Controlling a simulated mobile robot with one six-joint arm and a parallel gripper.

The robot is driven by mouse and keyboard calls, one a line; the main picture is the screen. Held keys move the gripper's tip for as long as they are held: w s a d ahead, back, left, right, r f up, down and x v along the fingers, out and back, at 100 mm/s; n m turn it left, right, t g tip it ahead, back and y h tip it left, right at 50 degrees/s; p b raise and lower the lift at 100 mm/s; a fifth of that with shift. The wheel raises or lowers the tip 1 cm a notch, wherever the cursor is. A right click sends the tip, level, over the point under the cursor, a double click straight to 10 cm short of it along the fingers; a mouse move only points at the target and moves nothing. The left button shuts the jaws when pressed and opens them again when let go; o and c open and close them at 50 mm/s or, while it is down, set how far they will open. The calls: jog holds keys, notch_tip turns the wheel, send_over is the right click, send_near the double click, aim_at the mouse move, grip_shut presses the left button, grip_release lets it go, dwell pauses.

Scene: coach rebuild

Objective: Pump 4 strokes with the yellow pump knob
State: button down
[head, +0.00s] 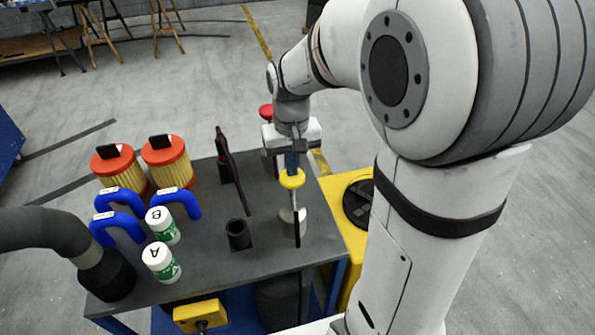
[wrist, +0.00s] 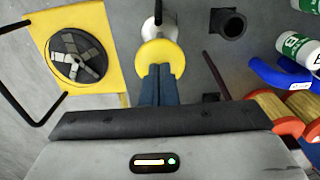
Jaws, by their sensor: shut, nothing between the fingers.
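The yellow pump knob (head: 292,179) is a round disc on top of a pale pump body (head: 287,222) near the right side of the dark table. In the wrist view the yellow knob (wrist: 159,58) lies right at my fingertips. My gripper (head: 292,162) points down from above with its blue-grey fingers closed together and nothing between them. The fingertips (wrist: 158,70) are over the knob; whether they touch it or hover just above, I cannot tell. The lower pump body is partly hidden by the knob in the wrist view.
On the table (head: 215,262) stand a black cup-like socket (head: 238,234), white bottles A (head: 160,262) and B (head: 162,225), blue elbow hoses (head: 120,200), orange-capped filters (head: 168,162) and a dark upright lever (head: 232,170). A yellow unit with a fan (head: 335,195) stands right of the table.

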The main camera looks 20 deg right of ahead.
jog(key=shift+f+b, duration=2.9)
jog(key=shift+f, duration=1.4)
jog(key=shift+r, duration=0.2)
notch_tip(320, 180, up, 12)
jog(key=p, duration=0.9)
jog(key=shift+f, duration=0.2)
jog(key=shift+f+b, duration=4.25)
jog(key=shift+f, duration=1.65)
jog(key=shift+r, duration=0.15)
jog(key=shift+r+p, duration=4.4)
jog(key=shift+r, duration=1.35)
jog(key=shift+r, duration=0.1)
